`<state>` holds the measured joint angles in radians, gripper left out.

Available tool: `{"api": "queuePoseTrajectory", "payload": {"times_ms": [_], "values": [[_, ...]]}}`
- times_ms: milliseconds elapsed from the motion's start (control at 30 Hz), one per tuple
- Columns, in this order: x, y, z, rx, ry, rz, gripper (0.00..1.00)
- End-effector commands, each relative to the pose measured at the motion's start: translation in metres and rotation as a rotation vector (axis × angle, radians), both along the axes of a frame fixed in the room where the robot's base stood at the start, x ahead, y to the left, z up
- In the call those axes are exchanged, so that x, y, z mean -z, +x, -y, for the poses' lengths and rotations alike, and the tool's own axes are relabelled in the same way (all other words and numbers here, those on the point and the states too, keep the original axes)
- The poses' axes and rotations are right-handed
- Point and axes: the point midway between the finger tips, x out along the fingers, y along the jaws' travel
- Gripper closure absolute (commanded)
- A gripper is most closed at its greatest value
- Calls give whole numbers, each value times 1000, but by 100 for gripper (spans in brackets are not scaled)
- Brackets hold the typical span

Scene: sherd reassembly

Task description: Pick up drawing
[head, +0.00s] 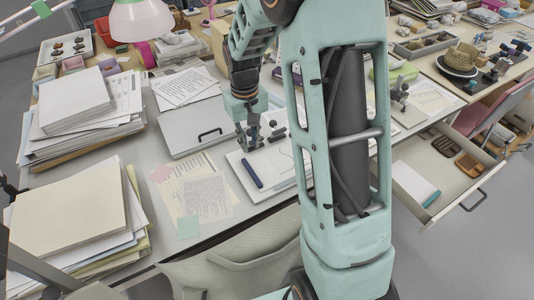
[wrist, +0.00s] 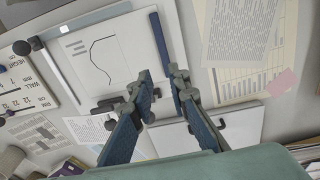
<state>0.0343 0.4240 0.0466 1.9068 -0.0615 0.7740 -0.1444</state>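The drawing (wrist: 95,62), a white sheet with a thin dark curve, lies on a white board (wrist: 138,28) in the wrist view. In the head view the drawing (head: 282,160) is partly hidden behind my arm. My gripper (wrist: 161,76) is open, its two fingers apart with nothing held between them. It is over the board's edge area, beside the drawing. In the head view my gripper (head: 250,143) is above the board's far left part. Its height above the board is hard to tell.
A blue bar (head: 252,173) lies on the board beside the drawing. A grey flat case (head: 190,130) with a black handle lies to the left. Printed sheets (head: 205,190) lie nearer. Paper stacks (head: 75,205) fill the left side. An open drawer (head: 445,165) is at right.

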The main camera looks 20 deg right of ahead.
Motion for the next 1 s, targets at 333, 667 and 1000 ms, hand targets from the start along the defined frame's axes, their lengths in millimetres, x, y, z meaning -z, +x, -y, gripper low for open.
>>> {"api": "queuePoseTrajectory", "payload": {"times_ms": [333, 667, 1000], "values": [[48, -11, -2, -2, 25, -45, 84], [78, -10, -2, -2, 24, -43, 84], [118, -7, -2, -2, 24, -39, 84]]}}
